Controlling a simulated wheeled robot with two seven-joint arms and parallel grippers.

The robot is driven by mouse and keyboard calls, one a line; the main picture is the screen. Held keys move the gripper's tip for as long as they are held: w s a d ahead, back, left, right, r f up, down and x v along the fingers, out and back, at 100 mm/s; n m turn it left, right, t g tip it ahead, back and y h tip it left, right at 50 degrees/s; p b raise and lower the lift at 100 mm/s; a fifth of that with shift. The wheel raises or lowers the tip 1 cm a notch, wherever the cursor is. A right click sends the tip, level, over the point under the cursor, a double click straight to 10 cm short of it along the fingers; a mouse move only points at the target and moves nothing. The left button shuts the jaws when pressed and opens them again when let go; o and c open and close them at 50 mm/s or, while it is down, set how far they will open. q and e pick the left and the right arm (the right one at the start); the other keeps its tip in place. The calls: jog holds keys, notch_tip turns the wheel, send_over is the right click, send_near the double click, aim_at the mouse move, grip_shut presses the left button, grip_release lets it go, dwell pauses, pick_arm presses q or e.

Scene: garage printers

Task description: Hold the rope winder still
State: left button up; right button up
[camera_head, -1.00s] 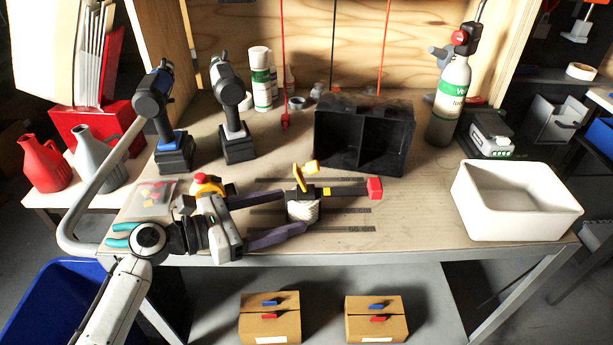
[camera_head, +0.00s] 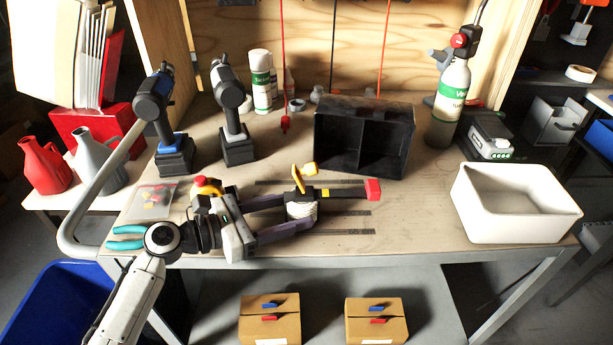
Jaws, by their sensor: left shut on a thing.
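The rope winder (camera_head: 302,207) lies on the workbench in front of the black two-compartment box. It has a white rope coil, a yellow crank on top and a dark bar with a red end at the right. My left gripper (camera_head: 300,212) reaches in from the left, with one purple-grey finger behind the coil and one in front. The fingers are shut on the winder at the coil. Part of the coil's lower side is hidden by the near finger. My right gripper is not in view.
The black box (camera_head: 333,145) stands behind the winder. A white bin (camera_head: 475,222) is at the bench's right. Two cordless drills (camera_head: 237,150) stand at the back left. Teal-handled pliers (camera_head: 127,238) lie near the left front edge. Bench between winder and bin is clear.

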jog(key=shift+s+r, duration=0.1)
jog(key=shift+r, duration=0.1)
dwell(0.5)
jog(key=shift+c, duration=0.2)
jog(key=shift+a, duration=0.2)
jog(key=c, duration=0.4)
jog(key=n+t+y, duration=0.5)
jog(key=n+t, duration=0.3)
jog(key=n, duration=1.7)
send_near(310, 164)
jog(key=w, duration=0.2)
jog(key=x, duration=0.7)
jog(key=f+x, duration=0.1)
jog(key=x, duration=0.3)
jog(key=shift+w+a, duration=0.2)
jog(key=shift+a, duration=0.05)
